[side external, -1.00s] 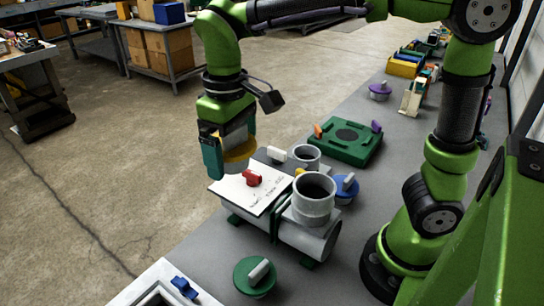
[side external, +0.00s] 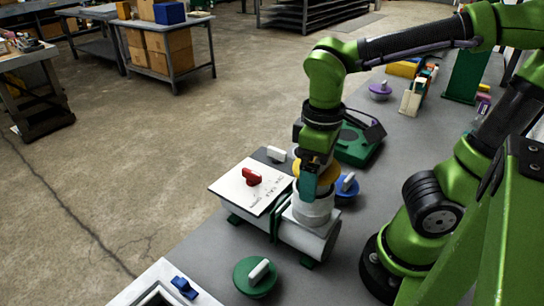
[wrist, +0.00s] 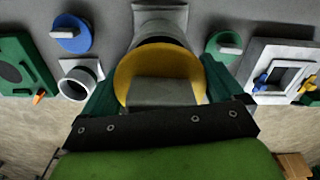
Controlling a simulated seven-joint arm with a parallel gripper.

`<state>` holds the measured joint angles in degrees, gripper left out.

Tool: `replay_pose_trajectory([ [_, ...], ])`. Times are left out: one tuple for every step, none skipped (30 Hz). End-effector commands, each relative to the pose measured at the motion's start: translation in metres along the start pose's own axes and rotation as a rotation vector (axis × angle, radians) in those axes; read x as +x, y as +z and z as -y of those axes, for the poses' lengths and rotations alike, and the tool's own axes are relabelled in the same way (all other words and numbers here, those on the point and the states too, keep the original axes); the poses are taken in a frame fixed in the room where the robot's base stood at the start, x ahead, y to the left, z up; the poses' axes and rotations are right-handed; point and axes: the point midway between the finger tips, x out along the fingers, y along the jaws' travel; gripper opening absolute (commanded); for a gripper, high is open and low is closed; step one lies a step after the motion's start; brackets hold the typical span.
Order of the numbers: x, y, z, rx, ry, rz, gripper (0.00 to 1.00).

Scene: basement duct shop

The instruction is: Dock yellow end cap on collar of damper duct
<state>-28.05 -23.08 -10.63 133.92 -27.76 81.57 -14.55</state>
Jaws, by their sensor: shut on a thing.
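My gripper (side external: 308,184) is shut on the yellow end cap (side external: 301,171), holding it by its grey handle block (wrist: 162,92). The yellow cap (wrist: 130,72) shows as a disc between the two teal fingers in the wrist view. It is right above the upright grey collar (side external: 308,212) of the damper duct (side external: 310,238) in the side view. The fingers hide much of the cap and the collar's mouth. I cannot tell whether the cap touches the rim. In the wrist view the cap partly covers the collar (wrist: 158,42).
A white panel (side external: 230,188) with a red handle (side external: 251,177) lies left of the collar. A blue cap (side external: 347,188) stands close on the right. A green cap (side external: 247,283) is in front. A green fixture (side external: 358,152) is behind. A smaller grey collar (wrist: 77,85) stands nearby.

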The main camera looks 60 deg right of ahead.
Motion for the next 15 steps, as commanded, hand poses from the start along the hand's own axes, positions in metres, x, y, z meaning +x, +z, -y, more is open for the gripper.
replay_pose_trajectory([
  [0.005,0.000,0.000,0.000,0.001,0.003,0.62],
  [0.008,0.000,0.000,0.000,0.001,0.003,0.62],
  [0.011,0.000,0.000,-0.001,0.001,0.001,0.62],
  [0.013,0.000,0.000,-0.001,0.001,0.002,0.62],
  [0.015,0.000,0.000,0.000,0.001,0.002,0.62],
  [0.018,0.000,0.000,0.000,0.000,0.002,0.62],
  [0.019,0.000,0.000,0.001,0.000,0.001,0.62],
  [0.020,0.000,0.000,0.001,0.000,0.001,0.62],
  [0.021,0.000,0.000,0.002,0.000,0.001,0.62],
  [0.021,0.000,0.000,0.002,0.000,0.000,0.62],
  [0.022,0.000,0.000,0.002,0.000,0.000,0.62],
  [0.022,0.000,0.000,0.001,0.000,-0.001,0.62],
  [0.022,0.000,0.000,0.001,0.000,-0.001,0.62],
  [0.022,0.000,0.000,0.001,0.000,-0.001,0.62],
  [0.022,0.000,0.000,0.001,0.000,-0.001,0.62],
])
